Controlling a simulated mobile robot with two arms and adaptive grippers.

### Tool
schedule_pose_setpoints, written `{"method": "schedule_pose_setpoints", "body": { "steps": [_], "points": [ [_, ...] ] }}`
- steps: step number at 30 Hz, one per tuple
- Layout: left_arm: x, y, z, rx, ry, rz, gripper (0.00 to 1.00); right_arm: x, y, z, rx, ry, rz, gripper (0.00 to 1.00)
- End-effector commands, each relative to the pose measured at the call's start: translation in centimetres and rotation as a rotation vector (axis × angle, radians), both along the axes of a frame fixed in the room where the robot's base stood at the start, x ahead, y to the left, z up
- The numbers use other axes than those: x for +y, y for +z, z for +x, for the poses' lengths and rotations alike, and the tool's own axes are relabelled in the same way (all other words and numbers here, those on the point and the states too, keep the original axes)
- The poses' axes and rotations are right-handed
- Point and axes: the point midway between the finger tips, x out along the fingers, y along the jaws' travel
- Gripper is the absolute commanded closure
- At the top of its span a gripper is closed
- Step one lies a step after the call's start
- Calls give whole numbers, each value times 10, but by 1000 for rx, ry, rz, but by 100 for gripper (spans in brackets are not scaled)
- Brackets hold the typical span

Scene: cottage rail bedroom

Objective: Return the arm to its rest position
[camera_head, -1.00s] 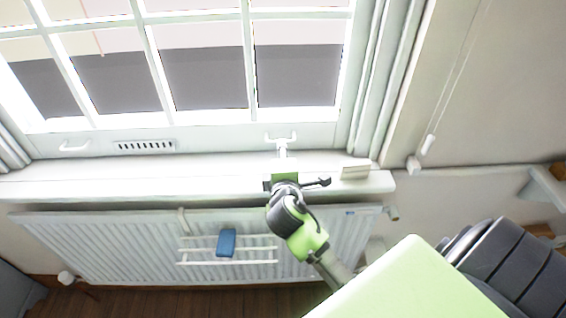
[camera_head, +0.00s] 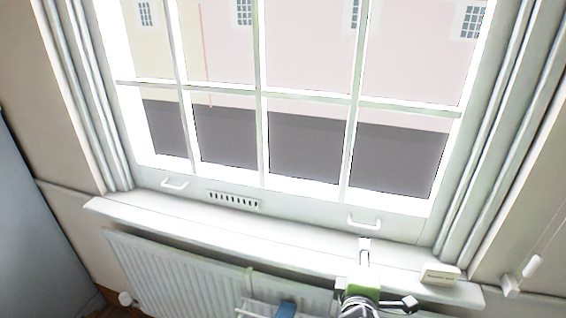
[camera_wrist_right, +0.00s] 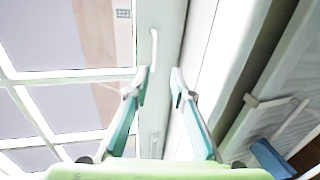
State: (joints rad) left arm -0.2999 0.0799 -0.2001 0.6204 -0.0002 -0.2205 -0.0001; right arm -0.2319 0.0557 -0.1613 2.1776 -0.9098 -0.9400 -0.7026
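My right gripper (camera_head: 365,244) is above the windowsill (camera_head: 210,228), just below the right white handle (camera_head: 365,222) on the window's bottom rail. In the right wrist view its two teal fingers (camera_wrist_right: 159,78) stand apart with nothing held between them. A white handle (camera_wrist_right: 154,48) shows beyond the fingertips there. The arm comes up from the bottom edge of the head view, and most of it is out of frame. My left gripper is in neither view.
A small white box (camera_head: 440,274) sits on the sill right of my gripper. Below the sill is a white radiator (camera_head: 170,275) with a rack and a blue object (camera_head: 287,309). A second handle (camera_head: 174,184) and a vent (camera_head: 234,201) are farther left on the window.

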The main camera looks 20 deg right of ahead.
Motion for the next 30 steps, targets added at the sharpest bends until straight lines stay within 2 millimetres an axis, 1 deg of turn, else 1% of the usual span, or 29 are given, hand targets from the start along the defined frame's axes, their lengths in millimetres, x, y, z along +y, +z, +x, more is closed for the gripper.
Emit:
{"method": "schedule_pose_setpoints", "body": {
  "steps": [2, 5, 8, 9, 10, 12, 14, 15, 19, 23, 24, 27, 30],
  "points": [
    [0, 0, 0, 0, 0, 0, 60, 0, -4, -3, 5, -6, 26, 78],
    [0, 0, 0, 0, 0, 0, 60, 1, -25, -19, 31, -36, 150, 78],
    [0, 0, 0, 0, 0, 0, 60, 9, -62, -51, 88, -103, 386, 78],
    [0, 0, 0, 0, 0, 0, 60, 15, -78, -68, 121, -140, 493, 78],
    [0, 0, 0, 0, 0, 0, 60, 20, -89, -81, 146, -167, 571, 78],
    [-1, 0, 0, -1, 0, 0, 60, 34, -110, -108, 202, -230, 723, 78],
    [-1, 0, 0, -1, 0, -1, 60, 46, -123, -129, 249, -281, 831, 78],
    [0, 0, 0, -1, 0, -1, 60, 54, -130, -143, 281, -312, 895, 78],
    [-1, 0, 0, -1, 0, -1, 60, 81, -146, -186, 382, -410, 1066, 78],
    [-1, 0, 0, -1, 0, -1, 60, 106, -153, -226, 484, -503, 1200, 78],
    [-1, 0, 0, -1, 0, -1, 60, 113, -154, -239, 517, -533, 1236, 78],
    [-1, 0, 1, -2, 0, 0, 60, 113, -180, -229, 521, -538, 1228, 78],
    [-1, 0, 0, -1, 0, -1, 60, 114, -205, -224, 529, -541, 1224, 78]
  ]
}}
